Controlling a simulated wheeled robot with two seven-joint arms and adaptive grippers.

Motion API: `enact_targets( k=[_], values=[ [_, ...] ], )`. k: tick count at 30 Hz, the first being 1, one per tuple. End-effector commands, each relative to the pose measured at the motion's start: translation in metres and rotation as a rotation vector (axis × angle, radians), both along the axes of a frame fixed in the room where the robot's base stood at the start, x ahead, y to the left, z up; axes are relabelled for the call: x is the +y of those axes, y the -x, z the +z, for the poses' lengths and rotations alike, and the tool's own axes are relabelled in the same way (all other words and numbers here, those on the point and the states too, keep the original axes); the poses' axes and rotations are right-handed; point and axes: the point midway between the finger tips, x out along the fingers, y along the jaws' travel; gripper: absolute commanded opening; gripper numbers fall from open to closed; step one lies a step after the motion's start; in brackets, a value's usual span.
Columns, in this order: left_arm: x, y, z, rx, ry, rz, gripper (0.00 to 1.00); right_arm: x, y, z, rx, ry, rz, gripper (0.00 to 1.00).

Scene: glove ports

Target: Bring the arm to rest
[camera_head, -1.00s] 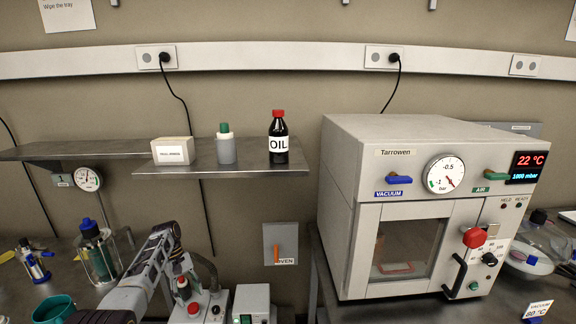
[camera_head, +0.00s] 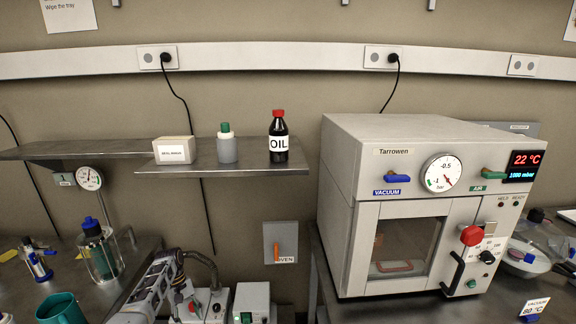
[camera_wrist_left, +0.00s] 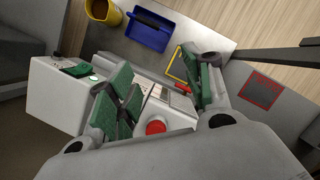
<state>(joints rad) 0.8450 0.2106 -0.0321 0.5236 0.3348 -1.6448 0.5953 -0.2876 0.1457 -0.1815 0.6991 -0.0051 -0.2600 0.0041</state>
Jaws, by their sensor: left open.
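My left arm (camera_head: 150,290) comes in at the bottom left of the head view, low in front of a pump box with a red knob. Its gripper cannot be made out clearly there. In the left wrist view my left gripper (camera_wrist_left: 160,92) is open, with its green-padded fingers spread apart and nothing between them. A red round button (camera_wrist_left: 155,127) on a pale box shows below and between the fingers. My right gripper is in neither view.
A vacuum oven (camera_head: 400,210) stands on the right bench. A teal cup (camera_head: 60,308) is near the arm. A blue tray (camera_wrist_left: 150,32) lies beyond the fingers.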

Motion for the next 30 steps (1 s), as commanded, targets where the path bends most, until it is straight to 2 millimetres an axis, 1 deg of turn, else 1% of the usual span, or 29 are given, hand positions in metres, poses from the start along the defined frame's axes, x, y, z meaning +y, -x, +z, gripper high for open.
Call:
enact_targets(
  k=[1,5,6,11,15,20,21,23,27,29,30],
  values=[
    [0.001,0.008,-0.015,-0.001,-0.009,-0.010,0.50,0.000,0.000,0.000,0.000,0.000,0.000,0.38],
    [0.004,0.026,-0.057,-0.021,-0.041,-0.046,0.50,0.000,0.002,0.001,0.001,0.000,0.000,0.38],
    [0.005,0.032,-0.070,-0.028,-0.051,-0.058,0.50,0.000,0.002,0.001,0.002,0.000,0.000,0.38],
    [0.010,0.059,-0.119,-0.056,-0.089,-0.113,0.50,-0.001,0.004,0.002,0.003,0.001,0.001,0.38],
    [0.014,0.087,-0.160,-0.079,-0.120,-0.167,0.50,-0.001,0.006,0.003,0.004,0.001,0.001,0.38],
    [0.017,0.120,-0.203,-0.107,-0.152,-0.233,0.50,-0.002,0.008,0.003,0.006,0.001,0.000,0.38],
    [0.018,0.129,-0.214,-0.112,-0.159,-0.251,0.50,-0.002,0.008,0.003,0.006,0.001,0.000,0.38],
    [0.019,0.143,-0.229,-0.123,-0.169,-0.278,0.50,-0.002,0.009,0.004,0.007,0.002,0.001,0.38],
    [0.020,0.176,-0.261,-0.146,-0.191,-0.343,0.50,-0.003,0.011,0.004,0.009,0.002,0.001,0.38],
    [0.020,0.191,-0.274,-0.156,-0.199,-0.373,0.50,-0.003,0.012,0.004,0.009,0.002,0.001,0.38],
    [0.020,0.202,-0.283,-0.163,-0.204,-0.392,0.50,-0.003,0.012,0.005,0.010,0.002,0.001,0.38]
  ],
)
